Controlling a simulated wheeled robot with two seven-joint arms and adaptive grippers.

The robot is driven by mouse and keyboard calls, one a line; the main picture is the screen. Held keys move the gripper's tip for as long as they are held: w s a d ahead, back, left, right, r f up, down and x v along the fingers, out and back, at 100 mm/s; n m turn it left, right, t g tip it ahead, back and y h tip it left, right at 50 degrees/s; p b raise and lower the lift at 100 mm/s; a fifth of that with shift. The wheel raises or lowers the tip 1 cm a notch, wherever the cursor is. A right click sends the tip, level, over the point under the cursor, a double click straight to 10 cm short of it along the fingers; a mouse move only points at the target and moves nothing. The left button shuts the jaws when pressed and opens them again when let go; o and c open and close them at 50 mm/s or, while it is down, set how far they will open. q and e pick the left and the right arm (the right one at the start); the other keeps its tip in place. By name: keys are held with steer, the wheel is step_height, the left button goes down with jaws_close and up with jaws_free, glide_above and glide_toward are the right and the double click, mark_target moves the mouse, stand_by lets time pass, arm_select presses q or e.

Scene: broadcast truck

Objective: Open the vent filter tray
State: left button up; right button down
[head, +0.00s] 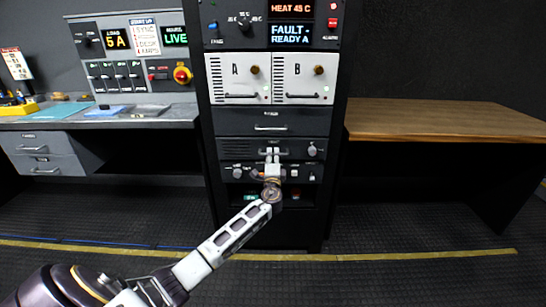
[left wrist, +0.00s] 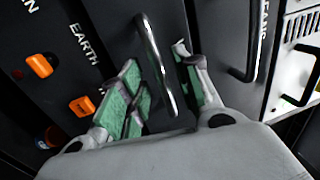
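A dark drawer front (head: 238,150), likely the vent filter tray, sits in the middle of the black rack. Its label is too small to read. My left gripper (head: 271,153) is in front of it, at its bar handle, and hides much of that handle. In the left wrist view, the drawer's shiny handle (left wrist: 153,55) runs between the green-padded fingers of my left gripper (left wrist: 158,70). The fingers stand apart on either side of the bar, with gaps showing. The drawer front looks flush with the rack. My right gripper is not in view.
Another drawer (head: 235,120) with a handle is just above, under white modules A (head: 235,88) and B (head: 298,88). A panel with knobs (head: 237,173) and orange switches (left wrist: 38,64) is just below. A wooden bench (head: 450,120) stands right, a grey desk (head: 150,118) left.

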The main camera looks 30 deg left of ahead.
arm_select(q)
steer(key=shift+x, duration=0.9)
steer(key=shift+c, duration=0.2)
jaws_close()
